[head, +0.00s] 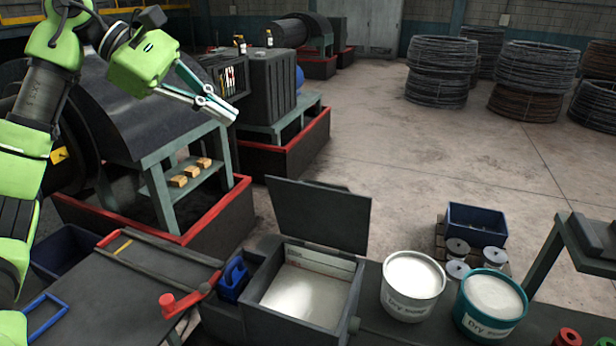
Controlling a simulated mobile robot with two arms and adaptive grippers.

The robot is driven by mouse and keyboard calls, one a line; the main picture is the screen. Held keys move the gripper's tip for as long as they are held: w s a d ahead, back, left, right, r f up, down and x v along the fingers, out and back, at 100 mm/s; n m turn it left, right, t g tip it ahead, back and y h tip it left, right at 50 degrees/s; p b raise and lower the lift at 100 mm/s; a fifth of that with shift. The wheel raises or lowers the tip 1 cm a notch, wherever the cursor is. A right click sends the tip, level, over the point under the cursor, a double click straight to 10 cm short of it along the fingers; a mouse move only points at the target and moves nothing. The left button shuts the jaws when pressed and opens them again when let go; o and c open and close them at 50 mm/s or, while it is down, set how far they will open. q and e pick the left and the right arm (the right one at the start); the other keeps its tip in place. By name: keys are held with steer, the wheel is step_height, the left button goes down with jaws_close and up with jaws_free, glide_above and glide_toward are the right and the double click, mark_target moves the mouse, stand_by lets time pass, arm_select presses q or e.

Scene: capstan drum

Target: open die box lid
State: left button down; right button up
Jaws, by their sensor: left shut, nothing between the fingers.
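The die box (252,318) is a dark grey box at the lower middle of the head view. Its lid (318,212) stands raised and upright at the box's back edge. Pale powder (306,297) shows inside, with a light label on the inner back wall. My left gripper (222,108) is up at the upper left, well above and behind the box, apart from the lid. Its fingers are shut and hold nothing. My right gripper is not in view.
Two buckets marked Dry soap, one white (408,304) and one teal (478,327), stand right of the box. A red handle (182,302) and a blue holder (232,282) are at its left. Behind stand machines with red bases; open floor (430,160) lies at the right.

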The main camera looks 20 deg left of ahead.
arm_select(q)
steer(key=w+d+f+n+y+b, duration=0.1)
steer(key=d+f+n+y+b, duration=0.2)
steer(key=d+n, duration=0.5)
steer(key=n+y+b, duration=0.4)
steer(key=n+y, duration=0.2)
steer(key=n, duration=0.4)
glide_toward(318, 200)
step_height(318, 200, up, 3)
steer(key=shift+t, duration=0.3)
steer(key=p+x, duration=0.1)
steer(key=x, duration=0.3)
steer(key=p+x, duration=0.2)
steer(key=x, duration=0.2)
steer(key=shift+w+a+f, duration=0.1)
steer(key=shift+w+f, duration=0.05)
steer(key=shift+w, duration=0.4)
steer(key=shift+w+f, duration=0.25)
steer(key=shift+f, duration=0.3)
steer(key=shift+w, duration=0.5)
steer(key=w, duration=0.8)
steer(key=shift+d+f, duration=0.2)
steer(key=shift+f, duration=0.1)
